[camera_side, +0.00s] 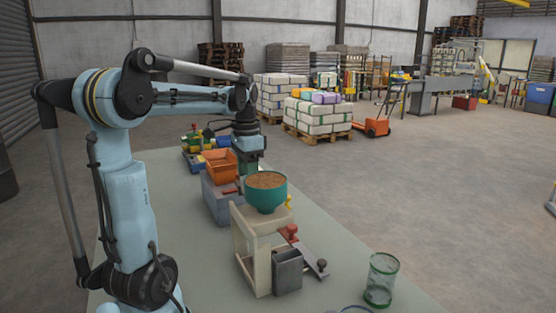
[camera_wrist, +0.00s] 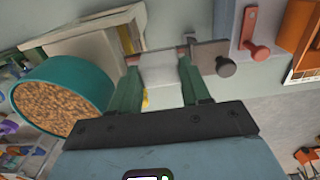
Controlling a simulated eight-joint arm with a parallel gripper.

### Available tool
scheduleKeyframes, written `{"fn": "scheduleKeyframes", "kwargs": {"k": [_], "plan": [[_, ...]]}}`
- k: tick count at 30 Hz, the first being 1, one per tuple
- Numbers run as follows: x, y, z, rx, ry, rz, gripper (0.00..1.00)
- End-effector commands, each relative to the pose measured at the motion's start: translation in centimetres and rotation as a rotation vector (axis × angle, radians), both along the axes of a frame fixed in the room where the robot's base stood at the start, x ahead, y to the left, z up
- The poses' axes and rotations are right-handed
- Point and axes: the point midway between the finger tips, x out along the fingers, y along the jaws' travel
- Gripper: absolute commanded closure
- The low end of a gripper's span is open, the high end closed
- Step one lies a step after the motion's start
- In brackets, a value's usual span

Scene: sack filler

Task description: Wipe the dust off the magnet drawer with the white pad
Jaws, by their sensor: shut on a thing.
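In the wrist view, my gripper (camera_wrist: 159,70) has its two green fingers on either side of the pale white pad (camera_wrist: 161,66) and is shut on it. A grey metal drawer plate with a dark round knob (camera_wrist: 226,67) lies just right of the pad; I take it for the magnet drawer. I cannot tell whether pad and plate touch, and dust is not discernible. In the side view, a grey plate with a dark knob (camera_side: 318,263) slants out of the cream stand (camera_side: 241,247). There, my fingers and the pad are hidden behind the teal hopper.
The teal hopper (camera_side: 265,192) full of brown grains sits on the stand and shows close left in the wrist view (camera_wrist: 60,95). A grey box (camera_side: 216,203) with an orange bin (camera_side: 221,167) stands behind.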

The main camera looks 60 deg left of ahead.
Motion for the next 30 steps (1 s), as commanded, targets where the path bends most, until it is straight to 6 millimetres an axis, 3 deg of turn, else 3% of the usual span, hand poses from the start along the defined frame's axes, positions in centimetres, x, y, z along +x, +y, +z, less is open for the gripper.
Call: {"fn": "scheduleKeyframes", "kwargs": {"k": [4,8,30], "plan": [[-1.4,0.0,0.0,0.0,0.001,0.002,0.86],[-1.3,-0.1,2.2,0.0,0.0,0.0,0.86],[-1.3,-0.1,8.1,0.0,0.0,0.0,0.86]]}}
